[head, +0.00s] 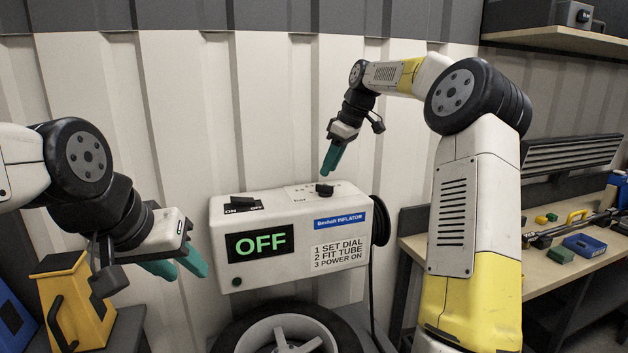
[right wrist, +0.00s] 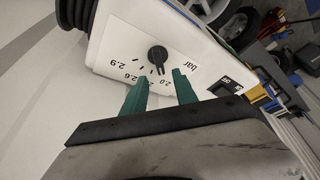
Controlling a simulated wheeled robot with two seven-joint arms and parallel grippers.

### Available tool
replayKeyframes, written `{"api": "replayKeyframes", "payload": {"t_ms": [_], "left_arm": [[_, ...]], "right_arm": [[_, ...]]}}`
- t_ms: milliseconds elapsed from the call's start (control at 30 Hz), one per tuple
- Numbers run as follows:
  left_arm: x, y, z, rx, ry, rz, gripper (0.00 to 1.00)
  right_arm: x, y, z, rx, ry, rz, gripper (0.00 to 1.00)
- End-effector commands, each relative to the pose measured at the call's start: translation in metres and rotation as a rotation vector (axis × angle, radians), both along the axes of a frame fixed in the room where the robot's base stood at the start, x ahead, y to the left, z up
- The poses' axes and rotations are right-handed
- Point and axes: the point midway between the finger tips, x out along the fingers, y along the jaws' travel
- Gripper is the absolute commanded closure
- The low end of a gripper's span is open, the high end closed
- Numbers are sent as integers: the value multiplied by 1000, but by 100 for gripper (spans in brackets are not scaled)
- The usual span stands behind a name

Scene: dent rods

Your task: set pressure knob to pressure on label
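The black pressure knob (head: 324,190) sits on top of the white inflator box (head: 222,262). In the right wrist view the knob (right wrist: 157,53) has a printed scale with 2.0, 2.6, 2.9 and "bar" beside it; its exact setting is too small to tell. My right gripper (head: 328,172) points down just above the knob. In the right wrist view its teal fingers (right wrist: 161,76) are apart and empty, with the knob beyond their tips. My left gripper (head: 190,271) is open and empty, left of the box. No label giving a target pressure is readable.
The inflator screen (head: 260,243) reads OFF, and a power switch (head: 242,200) sits on top at the left. A wheel (head: 235,335) stands in front. A yellow case (head: 85,300) is at the left. A workbench (head: 540,262) with tools is at the right.

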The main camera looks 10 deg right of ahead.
Motion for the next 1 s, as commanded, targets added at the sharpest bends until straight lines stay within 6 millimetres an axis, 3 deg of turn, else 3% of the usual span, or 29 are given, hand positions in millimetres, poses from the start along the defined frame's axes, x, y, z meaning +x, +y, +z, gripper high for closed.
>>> {"api": "replayKeyframes", "payload": {"t_ms": [300, 700, 867, 1000], "left_arm": [[0, 0, 0, 0, 0, 0, 64], [0, 0, 0, 0, 0, 0, 64], [0, 0, 0, 0, 0, 0, 64], [0, 0, 0, 0, 0, 0, 64]], "right_arm": [[10, 15, -45, 1, 3, -1, 65], [12, 18, -53, -1, 0, -2, 65], [12, 18, -53, -1, 0, -2, 97], [12, 18, -53, 0, 0, -2, 100]]}}
